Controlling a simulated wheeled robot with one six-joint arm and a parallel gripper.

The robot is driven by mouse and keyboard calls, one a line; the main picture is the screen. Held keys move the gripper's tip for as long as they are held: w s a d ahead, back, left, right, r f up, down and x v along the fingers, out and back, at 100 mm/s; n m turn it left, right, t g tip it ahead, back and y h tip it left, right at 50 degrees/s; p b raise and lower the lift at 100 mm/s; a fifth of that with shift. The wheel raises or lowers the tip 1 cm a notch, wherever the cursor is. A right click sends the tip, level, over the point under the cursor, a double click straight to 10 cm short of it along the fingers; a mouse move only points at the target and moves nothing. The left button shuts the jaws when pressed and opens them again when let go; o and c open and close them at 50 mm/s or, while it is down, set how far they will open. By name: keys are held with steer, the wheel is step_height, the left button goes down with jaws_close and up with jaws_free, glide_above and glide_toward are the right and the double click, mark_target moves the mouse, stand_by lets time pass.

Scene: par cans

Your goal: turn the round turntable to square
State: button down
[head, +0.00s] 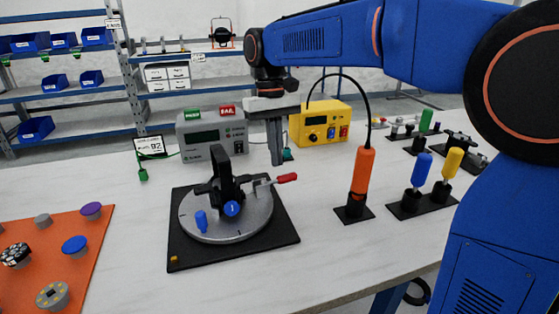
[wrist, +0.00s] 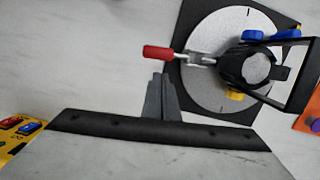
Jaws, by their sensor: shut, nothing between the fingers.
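The round turntable (head: 240,225) is a grey disc on a square black base (head: 190,257) on the white bench. It carries a black fixture (head: 222,180) with an upright frame, blue knobs, and a clamp lever with a red handle (head: 287,178). In the wrist view the disc (wrist: 205,85) is at the upper right, and the red handle (wrist: 158,52) points left off it. My gripper (head: 276,162) is shut and empty, above the bench just behind the turntable. In the wrist view its fingertips (wrist: 161,78) appear just below the red handle; whether they touch cannot be told.
An orange screwdriver in a stand (head: 362,180), and blue and yellow tools (head: 420,170), stand at the right. A grey meter (head: 212,130) and a yellow power supply (head: 320,125) are behind. An orange mat (head: 85,270) with knobs lies left. Bench in front is clear.

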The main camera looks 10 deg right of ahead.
steer(key=shift+s+d+f, duration=0.15)
steer(key=shift+s+f, duration=0.1)
steer(key=shift+s, duration=0.2)
steer(key=shift+s+d+f, duration=0.15)
steer(key=shift+s+f, duration=0.1)
steer(key=shift+s, duration=0.2)
steer(key=shift+s+d, duration=0.25)
steer(key=shift+s, duration=0.25)
steer(key=shift+s+d, duration=0.2)
steer(key=shift+s, duration=0.25)
steer(key=shift+w, duration=0.15)
